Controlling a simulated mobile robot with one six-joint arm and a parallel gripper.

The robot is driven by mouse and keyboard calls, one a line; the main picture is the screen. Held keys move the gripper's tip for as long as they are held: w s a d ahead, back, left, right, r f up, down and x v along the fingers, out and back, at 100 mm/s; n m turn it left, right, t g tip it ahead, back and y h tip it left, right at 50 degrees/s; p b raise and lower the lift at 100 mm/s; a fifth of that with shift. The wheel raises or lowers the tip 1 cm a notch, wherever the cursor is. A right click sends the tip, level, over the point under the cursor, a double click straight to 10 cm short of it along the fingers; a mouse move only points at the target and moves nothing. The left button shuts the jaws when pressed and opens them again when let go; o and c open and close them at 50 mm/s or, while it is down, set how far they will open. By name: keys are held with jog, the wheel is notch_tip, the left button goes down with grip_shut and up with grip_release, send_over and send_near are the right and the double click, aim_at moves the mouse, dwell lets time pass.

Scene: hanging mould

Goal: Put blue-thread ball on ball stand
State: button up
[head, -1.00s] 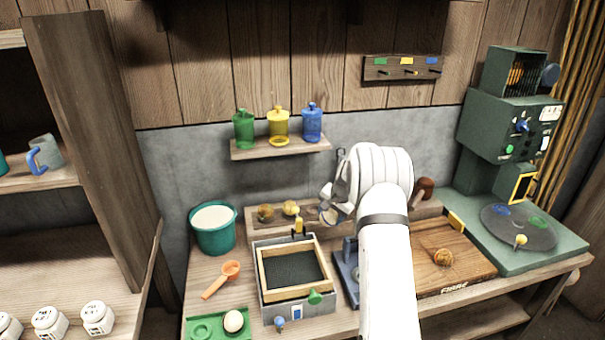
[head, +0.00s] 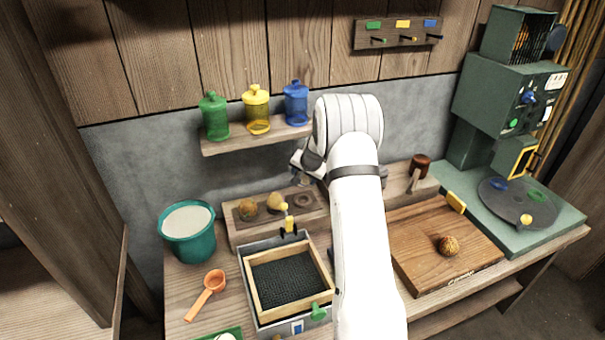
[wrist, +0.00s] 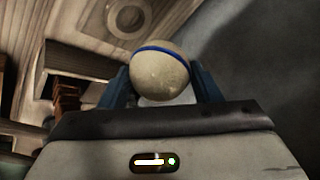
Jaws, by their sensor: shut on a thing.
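A pale ball with a blue thread band (wrist: 163,72) is between the two dark blue fingers of my gripper (wrist: 162,88) in the wrist view. The gripper is shut on it. In the head view my gripper (head: 308,172) is partly hidden by my arm, just above the right part of the wooden ball stand (head: 240,234). The stand holds two brownish balls, a left one (head: 247,209) and a middle one (head: 275,202). Its right round seat (head: 303,201) looks empty. A ringed round seat (wrist: 129,17) also shows beyond the ball in the wrist view.
A shelf (head: 240,143) with green, yellow and blue jars hangs above the stand. A framed dark tray (head: 290,280) stands in front of it. A teal bucket (head: 188,235) is at left. A wooden board (head: 430,240) with a patterned ball (head: 449,246) lies at right.

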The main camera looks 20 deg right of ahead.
notch_tip(320, 180, down, 6)
jog(key=b, duration=0.4)
jog(key=shift+f+b, duration=0.25)
jog(key=shift+b, duration=0.1)
jog(key=shift+f+b, duration=0.45)
jog(key=shift+b, duration=0.15)
jog(key=shift+f+b, duration=0.15)
jog(key=shift+b, duration=0.15)
jog(key=o, duration=1.1)
jog(key=shift+s, duration=0.1)
jog(key=shift+o, duration=0.3)
jog(key=shift+f, duration=0.1)
jog(key=shift+s+f, duration=0.1)
jog(key=shift+s, duration=0.05)
jog(key=v, duration=0.8)
jog(key=shift+w+a+r+b, duration=0.15)
jog(key=shift+w+r+b, duration=0.1)
jog(key=shift+r+b, duration=0.1)
